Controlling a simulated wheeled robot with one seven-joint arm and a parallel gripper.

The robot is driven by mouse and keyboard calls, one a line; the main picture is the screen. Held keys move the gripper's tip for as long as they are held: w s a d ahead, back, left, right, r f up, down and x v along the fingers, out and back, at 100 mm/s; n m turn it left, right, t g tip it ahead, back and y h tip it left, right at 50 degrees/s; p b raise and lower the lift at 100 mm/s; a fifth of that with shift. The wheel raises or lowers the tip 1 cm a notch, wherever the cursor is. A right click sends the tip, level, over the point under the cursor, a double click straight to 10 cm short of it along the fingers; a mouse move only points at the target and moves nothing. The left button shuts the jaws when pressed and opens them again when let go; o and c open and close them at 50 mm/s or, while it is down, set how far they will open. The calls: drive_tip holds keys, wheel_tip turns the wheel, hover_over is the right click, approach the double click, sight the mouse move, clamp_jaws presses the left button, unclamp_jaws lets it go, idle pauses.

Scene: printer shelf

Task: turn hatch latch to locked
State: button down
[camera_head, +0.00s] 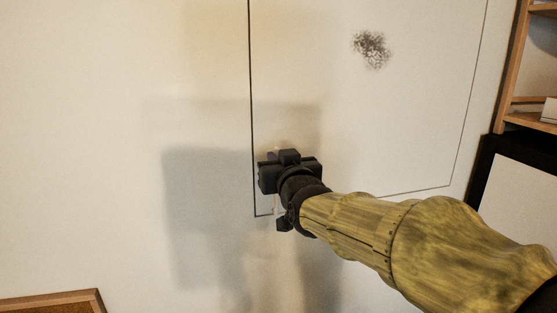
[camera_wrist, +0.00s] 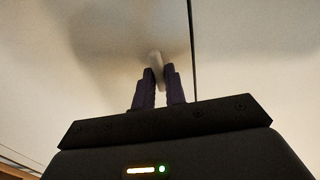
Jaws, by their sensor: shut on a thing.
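The hatch (camera_head: 375,110) is a pale wall panel with a thin dark outline, in the upper middle of the head view. My gripper (camera_head: 280,156) is at the hatch's lower left edge, and its body hides the latch there. In the wrist view my gripper (camera_wrist: 161,88) has its two dark purple fingers closed around a small white latch (camera_wrist: 155,62). The latch sticks out from the pale surface beside the dark seam line (camera_wrist: 191,40). Its exact angle is hard to tell.
A dark speckled patch (camera_head: 371,49) marks the hatch's upper part. A wooden shelf (camera_head: 530,118) stands at the right, with a black-framed white panel (camera_head: 515,185) below it. A wooden edge (camera_head: 50,301) shows at the bottom left. The wall left of the hatch is clear.

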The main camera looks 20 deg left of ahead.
drive_tip(key=shift+f+m+b, duration=0.1)
drive_tip(key=shift+m+b, duration=0.2)
drive_tip(key=shift+b, duration=0.25)
drive_tip(key=shift+w+d+f+m+b, duration=0.15)
drive_tip(key=shift+m+b, duration=2.3)
drive_tip(key=shift+m, duration=1.9)
drive_tip(key=shift+d+f+m+b, duration=0.1)
drive_tip(key=shift+m+b, duration=2.35)
drive_tip(key=shift+m, duration=1.9)
drive_tip(key=c, duration=1.5)
unclamp_jaws()
drive_tip(key=shift+o, duration=0.2)
drive_tip(key=shift+d, duration=0.1)
